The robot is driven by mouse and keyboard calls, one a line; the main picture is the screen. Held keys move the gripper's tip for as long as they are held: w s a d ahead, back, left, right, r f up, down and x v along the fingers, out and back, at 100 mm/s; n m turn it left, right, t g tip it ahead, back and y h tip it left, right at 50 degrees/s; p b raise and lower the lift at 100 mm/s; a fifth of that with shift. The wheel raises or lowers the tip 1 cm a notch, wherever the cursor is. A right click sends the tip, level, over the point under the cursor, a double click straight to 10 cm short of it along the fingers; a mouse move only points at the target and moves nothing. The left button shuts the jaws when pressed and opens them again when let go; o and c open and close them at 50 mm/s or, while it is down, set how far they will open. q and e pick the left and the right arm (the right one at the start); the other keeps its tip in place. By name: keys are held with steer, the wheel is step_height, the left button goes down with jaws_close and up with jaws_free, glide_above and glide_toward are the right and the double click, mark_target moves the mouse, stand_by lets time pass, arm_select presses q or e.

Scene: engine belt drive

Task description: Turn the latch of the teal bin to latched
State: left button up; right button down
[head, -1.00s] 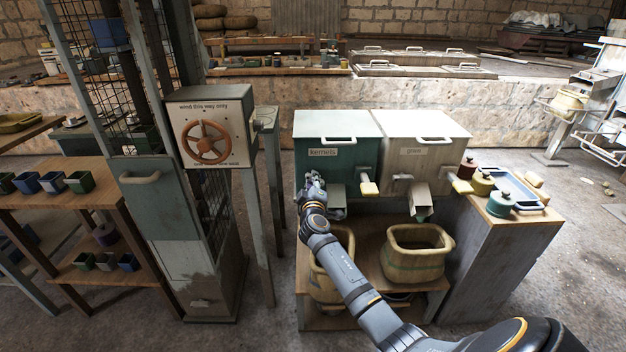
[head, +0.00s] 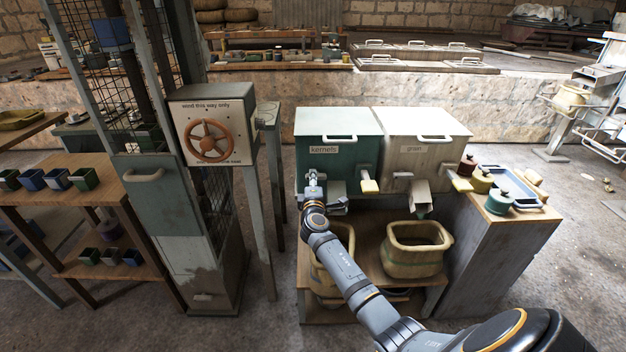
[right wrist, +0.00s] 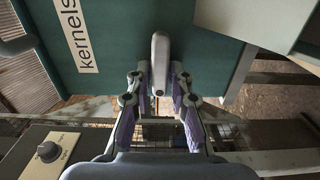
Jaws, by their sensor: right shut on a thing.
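The teal bin (head: 345,150) stands at the left of a pair of bins, with a "kernels" label on its front. Its teal front also fills the upper part of the right wrist view (right wrist: 125,65). The latch (right wrist: 160,60) is a pale grey rounded lever on that front. My right gripper (right wrist: 161,82) has its two fingers on either side of the latch's near end, shut on it. In the head view my right gripper (head: 312,186) is at the bin's lower left front and mostly hides the latch. My left gripper is not in view.
A pale "grain" bin (head: 425,150) stands right beside the teal one. A woven basket (head: 415,250) stands on the shelf below. A crank box with a red wheel (head: 209,141) is at the left.

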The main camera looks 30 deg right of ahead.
steer(key=shift+f, duration=0.1)
steer(key=c, duration=1.3)
jaws_free()
steer(key=v, duration=1.2)
steer(key=shift+s, duration=0.1)
